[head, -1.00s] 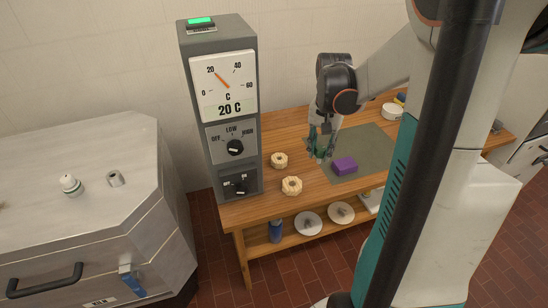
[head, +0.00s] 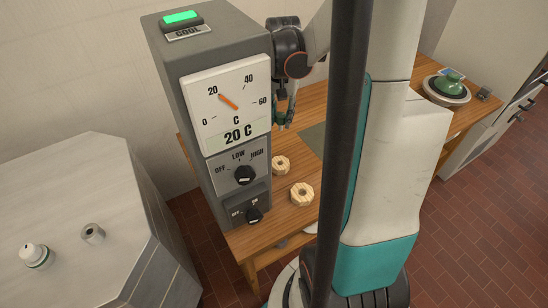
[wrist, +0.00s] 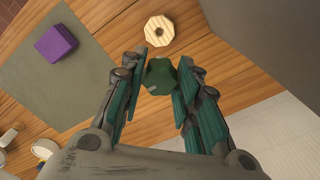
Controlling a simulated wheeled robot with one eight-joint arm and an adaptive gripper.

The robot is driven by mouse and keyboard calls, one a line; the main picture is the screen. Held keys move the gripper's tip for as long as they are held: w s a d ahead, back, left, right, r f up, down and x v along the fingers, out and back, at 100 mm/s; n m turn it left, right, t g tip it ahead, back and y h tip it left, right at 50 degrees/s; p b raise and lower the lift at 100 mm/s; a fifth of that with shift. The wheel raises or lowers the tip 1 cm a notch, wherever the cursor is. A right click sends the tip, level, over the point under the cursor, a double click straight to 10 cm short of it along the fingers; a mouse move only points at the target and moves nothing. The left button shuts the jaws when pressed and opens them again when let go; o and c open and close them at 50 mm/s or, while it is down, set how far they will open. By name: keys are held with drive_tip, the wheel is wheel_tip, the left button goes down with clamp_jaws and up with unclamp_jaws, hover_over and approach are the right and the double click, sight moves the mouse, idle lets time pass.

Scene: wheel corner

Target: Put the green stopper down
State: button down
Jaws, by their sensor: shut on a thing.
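My gripper (wrist: 160,85) is shut on the green stopper (wrist: 163,74) in the wrist view. The stopper is dark green and faceted, held between the teal fingers. In the head view my gripper (head: 284,114) is beside the grey control post, over the back of the wooden bench (head: 312,98); the stopper is hardly visible there. Whether the stopper touches the bench I cannot tell. A pale wooden ring (wrist: 159,30) lies just past the fingertips in the wrist view. In the head view two such rings lie on the bench, one nearer (head: 302,194) and one farther (head: 280,165).
The control post (head: 230,110) stands close left of my gripper. A purple block (wrist: 56,43) lies on the grey-green mat (wrist: 30,85). A grey metal chest (head: 80,210) with a white knob (head: 36,255) and a short tube (head: 92,234) is at left. A green-topped piece (head: 449,83) sits on the right.

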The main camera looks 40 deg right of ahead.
sight(281, 130)
wheel_tip(281, 130, down, 18)
drive_tip(key=b, duration=0.6)
drive_tip(key=shift+s+f, duration=0.1)
drive_tip(key=c, duration=1.6)
unclamp_jaws()
drive_tip(key=shift+f, duration=0.2)
drive_tip(key=shift+c, duration=0.2)
drive_tip(key=o, duration=0.4)
drive_tip(key=shift+r, duration=0.1)
wheel_tip(281, 130, up, 12)
drive_tip(key=p, duration=0.4)
drive_tip(key=shift+r, duration=0.15)
